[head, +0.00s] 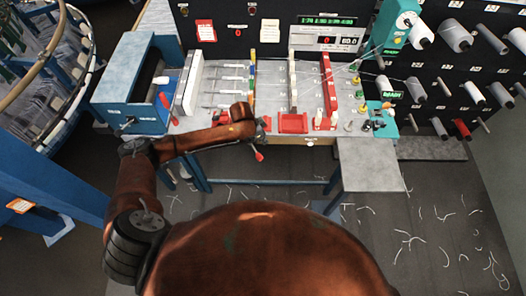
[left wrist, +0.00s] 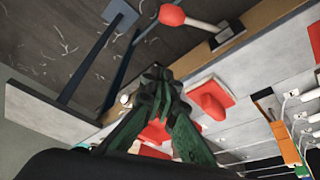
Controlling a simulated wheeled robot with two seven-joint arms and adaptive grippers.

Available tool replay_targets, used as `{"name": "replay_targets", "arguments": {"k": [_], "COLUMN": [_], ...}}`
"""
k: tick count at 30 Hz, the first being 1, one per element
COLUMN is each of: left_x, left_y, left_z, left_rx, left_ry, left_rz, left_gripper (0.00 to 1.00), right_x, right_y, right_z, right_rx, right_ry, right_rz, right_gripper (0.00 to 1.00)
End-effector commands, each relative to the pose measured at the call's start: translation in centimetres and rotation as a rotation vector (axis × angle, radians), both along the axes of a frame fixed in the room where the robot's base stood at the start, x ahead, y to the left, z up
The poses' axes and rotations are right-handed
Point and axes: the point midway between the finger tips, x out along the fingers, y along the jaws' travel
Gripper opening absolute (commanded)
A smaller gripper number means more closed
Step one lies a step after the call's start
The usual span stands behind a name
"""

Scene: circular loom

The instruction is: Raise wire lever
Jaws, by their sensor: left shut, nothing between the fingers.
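A lever with a red knob (head: 259,156) hangs from the front edge of the workbench, pointing down. In the left wrist view its red knob (left wrist: 172,15) and pale rod run to a dark bracket on the wooden edge; no label on it is readable. My left gripper (head: 266,124) is just above and beside this lever, over the front of the bench. In the left wrist view its dark green fingers (left wrist: 157,82) are together and empty, apart from the knob. My right gripper is not in view.
A red block (head: 292,123) stands on the bench right of my left gripper. A blue box (head: 133,92) with another red-handled lever (head: 166,101) is at the left. A grey side shelf (head: 370,165) juts out at right. Wire scraps lie on the floor.

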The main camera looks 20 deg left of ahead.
Motion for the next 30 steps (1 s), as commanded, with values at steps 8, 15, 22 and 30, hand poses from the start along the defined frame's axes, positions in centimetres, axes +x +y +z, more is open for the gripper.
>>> {"name": "replay_targets", "arguments": {"k": [8,15,22,30], "left_x": [0.0,0.9,2.1,0.6], "left_y": [-0.1,-1.0,-2.1,-0.6], "left_z": [-0.4,-3.4,-7.8,-9.7], "left_rx": [-0.001,0.000,0.000,0.001], "left_ry": [0.001,0.002,0.000,0.000], "left_rz": [0.001,0.002,0.001,0.000], "left_gripper": [0.00,0.00,0.00,0.00], "right_x": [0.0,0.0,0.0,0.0], "right_y": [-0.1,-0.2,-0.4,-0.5], "right_z": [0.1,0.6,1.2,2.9], "right_rx": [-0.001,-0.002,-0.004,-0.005], "right_ry": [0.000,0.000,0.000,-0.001], "right_rz": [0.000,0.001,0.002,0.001], "right_gripper": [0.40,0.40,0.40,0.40]}}
